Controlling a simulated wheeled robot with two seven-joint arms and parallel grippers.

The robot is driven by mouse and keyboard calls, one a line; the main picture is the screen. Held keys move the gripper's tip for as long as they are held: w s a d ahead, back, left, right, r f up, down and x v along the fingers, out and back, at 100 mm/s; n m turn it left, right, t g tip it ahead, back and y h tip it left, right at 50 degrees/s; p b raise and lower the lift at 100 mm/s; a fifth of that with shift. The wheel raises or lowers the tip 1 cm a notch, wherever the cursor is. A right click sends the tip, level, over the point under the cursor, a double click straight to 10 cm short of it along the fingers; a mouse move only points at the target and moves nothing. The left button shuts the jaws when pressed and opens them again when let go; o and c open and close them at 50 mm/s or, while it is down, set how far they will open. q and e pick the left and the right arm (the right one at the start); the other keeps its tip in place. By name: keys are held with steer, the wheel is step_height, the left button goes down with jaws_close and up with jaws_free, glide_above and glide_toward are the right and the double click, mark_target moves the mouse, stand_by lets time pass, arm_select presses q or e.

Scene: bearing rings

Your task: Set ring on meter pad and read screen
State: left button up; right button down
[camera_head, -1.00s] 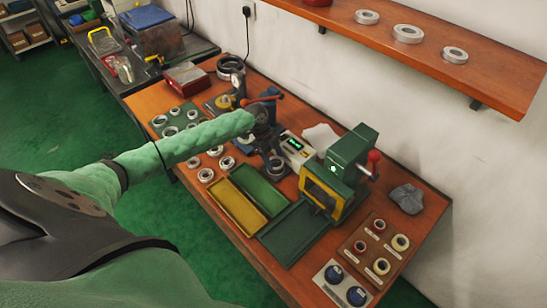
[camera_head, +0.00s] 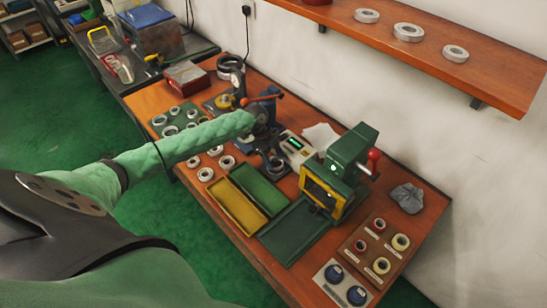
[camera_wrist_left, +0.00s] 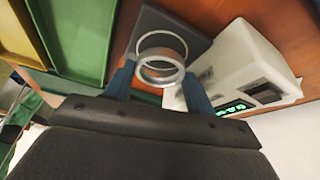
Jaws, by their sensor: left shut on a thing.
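My left gripper (camera_wrist_left: 159,86) is shut on a silver metal ring (camera_wrist_left: 160,74), with one blue finger on each side of it. In the wrist view the ring overlaps the dark grey pad (camera_wrist_left: 196,42) beside the white meter (camera_wrist_left: 245,62). I cannot tell whether the ring touches the pad. The meter's screen (camera_wrist_left: 235,107) shows green digits too small to read. In the head view my left gripper (camera_head: 270,145) points down beside the meter (camera_head: 296,148), and its wrist hides part of that area. My right gripper is not in view.
A yellow tray (camera_head: 222,190) and green trays lie in front of the meter. A green press (camera_head: 345,160) stands to the right. Loose rings (camera_head: 205,174) and a green ring board (camera_head: 160,131) lie left. A grey cloth (camera_head: 407,197) lies far right.

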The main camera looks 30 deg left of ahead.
arm_select(q)
steer(key=shift+f+b, duration=0.65)
steer(key=shift+f, duration=0.45)
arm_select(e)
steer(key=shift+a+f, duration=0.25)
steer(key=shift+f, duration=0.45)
